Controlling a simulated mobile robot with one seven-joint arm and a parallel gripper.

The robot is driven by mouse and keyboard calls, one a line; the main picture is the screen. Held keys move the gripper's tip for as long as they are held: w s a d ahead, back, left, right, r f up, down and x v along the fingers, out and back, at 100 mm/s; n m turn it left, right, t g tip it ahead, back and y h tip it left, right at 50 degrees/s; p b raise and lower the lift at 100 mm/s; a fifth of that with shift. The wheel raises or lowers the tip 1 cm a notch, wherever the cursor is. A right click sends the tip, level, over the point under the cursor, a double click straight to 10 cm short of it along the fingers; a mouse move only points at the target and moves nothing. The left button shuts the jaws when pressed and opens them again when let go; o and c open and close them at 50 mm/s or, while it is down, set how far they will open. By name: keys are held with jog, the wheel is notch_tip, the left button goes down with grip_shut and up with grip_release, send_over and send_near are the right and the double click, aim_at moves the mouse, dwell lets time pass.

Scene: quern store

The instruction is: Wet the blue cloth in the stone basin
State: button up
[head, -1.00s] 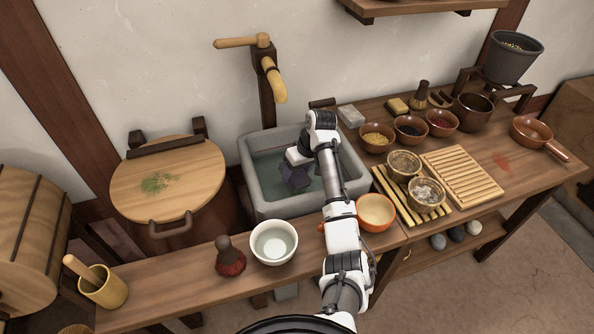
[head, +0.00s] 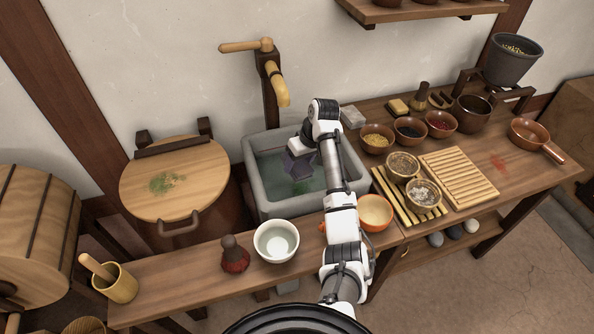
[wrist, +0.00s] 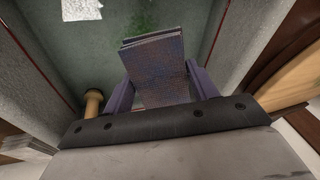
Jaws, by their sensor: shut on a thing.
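The grey stone basin (head: 256,196) stands behind the bench front, with greenish water (head: 272,170) in it. My gripper (head: 300,163) is over the basin's inside, below the level of its rim as far as I can tell. In the wrist view my gripper (wrist: 160,88) is shut on the blue cloth (wrist: 160,60), which looks like a flat, folded, bluish-purple pad between two purple fingers. The cloth is small and dark in the head view. I cannot tell whether it touches the water.
A wooden spout (head: 277,84) hangs behind the basin. A lidded barrel (head: 172,185) is at left. Several spice bowls crowd the right bench.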

aim_at(299, 163)
jog(key=shift+r+p, duration=1.2)
jog(key=shift+r, duration=2.75)
jog(key=shift+r, duration=1.95)
